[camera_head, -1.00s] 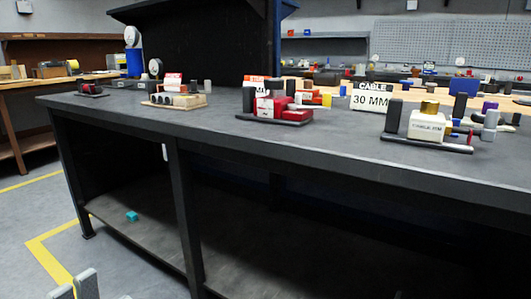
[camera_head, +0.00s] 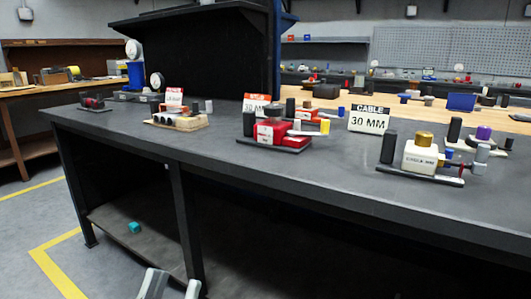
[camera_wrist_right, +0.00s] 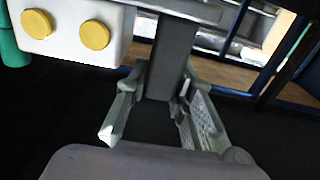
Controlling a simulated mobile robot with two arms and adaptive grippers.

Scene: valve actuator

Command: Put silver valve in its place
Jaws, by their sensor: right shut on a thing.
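Light grey cylinders that could be the silver valve stand on the bench: one (camera_head: 482,153) at the right end of a white device (camera_head: 420,157) with a gold cap, and another (camera_head: 209,106) further left. I cannot tell which is meant. My left gripper (camera_head: 174,289) shows at the bottom of the head view, its two fingers apart with nothing seen between them. In the right wrist view my right gripper (camera_wrist_right: 162,82) is shut on a dark grey upright block (camera_wrist_right: 172,58). A white body with two yellow discs (camera_wrist_right: 75,30) is beside it.
The dark workbench (camera_head: 330,175) holds a red device (camera_head: 273,132) and a sign reading CABLE 30 MM (camera_head: 369,119). The bench's front strip is clear. A green cylinder (camera_wrist_right: 10,40) shows in the wrist view.

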